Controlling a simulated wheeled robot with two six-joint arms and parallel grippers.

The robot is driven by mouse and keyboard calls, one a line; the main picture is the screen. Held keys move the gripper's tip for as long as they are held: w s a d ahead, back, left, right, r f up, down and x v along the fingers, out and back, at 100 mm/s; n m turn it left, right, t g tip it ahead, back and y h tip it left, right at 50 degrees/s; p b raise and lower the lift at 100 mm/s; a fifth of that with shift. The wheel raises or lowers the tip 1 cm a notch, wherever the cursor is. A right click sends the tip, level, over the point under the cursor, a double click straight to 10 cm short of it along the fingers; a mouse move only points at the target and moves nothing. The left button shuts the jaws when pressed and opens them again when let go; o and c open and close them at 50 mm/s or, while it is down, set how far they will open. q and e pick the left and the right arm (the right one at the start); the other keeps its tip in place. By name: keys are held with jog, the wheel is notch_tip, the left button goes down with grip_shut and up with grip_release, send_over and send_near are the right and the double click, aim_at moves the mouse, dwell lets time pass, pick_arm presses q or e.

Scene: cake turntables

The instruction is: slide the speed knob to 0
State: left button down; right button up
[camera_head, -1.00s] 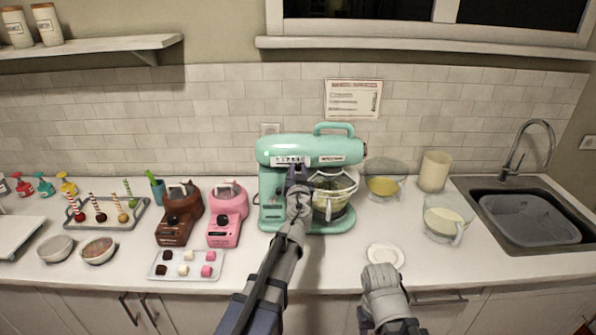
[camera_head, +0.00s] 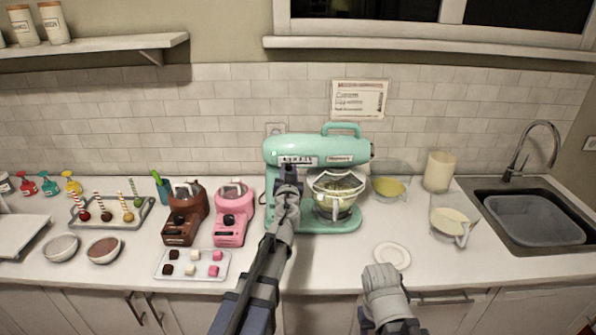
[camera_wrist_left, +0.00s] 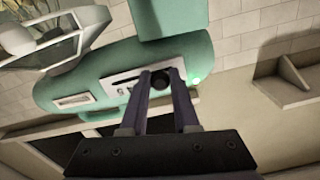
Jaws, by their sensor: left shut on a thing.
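The mint-green stand mixer (camera_head: 345,150) stands on the counter with a glass bowl (camera_head: 337,195) at its right side. Its white speed panel (camera_head: 298,160) is on the side of the head facing me. In the left wrist view the black round speed knob (camera_wrist_left: 160,81) sits at the right end of the dark slot (camera_wrist_left: 125,79), close to a lit green lamp (camera_wrist_left: 195,81). My left gripper (camera_head: 288,170) is shut on the knob, its two fingertips on either side of it in the wrist view. The scale marks are too small to read. My right gripper does not show; only a right arm link does.
A pink machine (camera_head: 232,215) and a brown machine (camera_head: 185,212) stand left of the mixer. A tray of sweets (camera_head: 215,276) lies in front. A white plate (camera_head: 392,256), a jug (camera_head: 450,224) and the sink (camera_head: 533,219) are to the right.

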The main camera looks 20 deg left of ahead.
pick_arm(q)
jog(key=shift+s+a, duration=0.2)
jog(key=shift+a, duration=0.55)
jog(key=c, duration=0.7)
grip_release()
jog(key=shift+a, duration=0.1)
jog(key=v, duration=0.8)
